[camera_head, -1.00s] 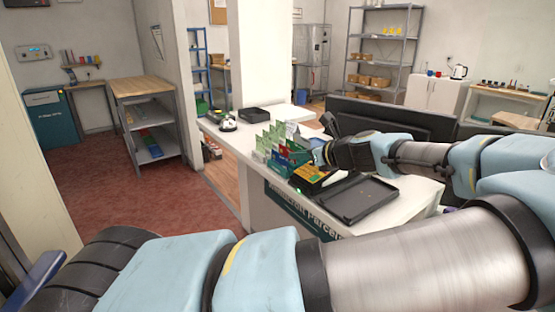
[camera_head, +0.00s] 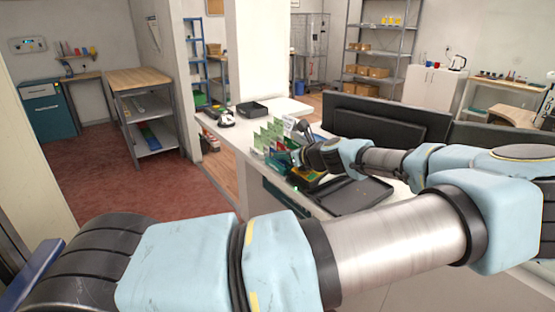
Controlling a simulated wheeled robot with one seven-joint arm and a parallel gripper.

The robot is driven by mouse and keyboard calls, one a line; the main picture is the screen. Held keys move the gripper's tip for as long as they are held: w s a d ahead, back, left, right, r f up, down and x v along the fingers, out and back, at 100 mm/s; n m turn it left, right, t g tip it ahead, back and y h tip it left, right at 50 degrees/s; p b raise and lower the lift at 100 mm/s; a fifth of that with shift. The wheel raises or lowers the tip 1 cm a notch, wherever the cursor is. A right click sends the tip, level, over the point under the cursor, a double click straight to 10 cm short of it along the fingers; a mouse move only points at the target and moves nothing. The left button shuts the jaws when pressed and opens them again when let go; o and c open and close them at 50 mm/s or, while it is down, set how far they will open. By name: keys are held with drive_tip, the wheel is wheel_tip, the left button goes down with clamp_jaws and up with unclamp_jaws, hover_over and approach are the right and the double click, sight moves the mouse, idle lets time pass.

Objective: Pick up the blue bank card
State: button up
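A rack of upright cards and leaflets, mostly green (camera_head: 268,138), stands on the white counter (camera_head: 232,138). My gripper (camera_head: 296,159) is at the right side of this rack, close to its front cards. The dark wrist hides part of the rack, and the fingers are too small and covered to tell whether they are open or touching a card. I cannot make out the blue bank card for certain. A yellow and black item (camera_head: 303,178) lies just below my gripper.
A black tray (camera_head: 350,195) lies on the counter at the right, under my arm. Dark monitors (camera_head: 385,120) stand behind my arm. A black box (camera_head: 252,109) and a small bell-like item (camera_head: 224,119) sit farther back. Red floor is clear at the left.

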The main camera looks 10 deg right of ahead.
clamp_jaws()
idle(0.3)
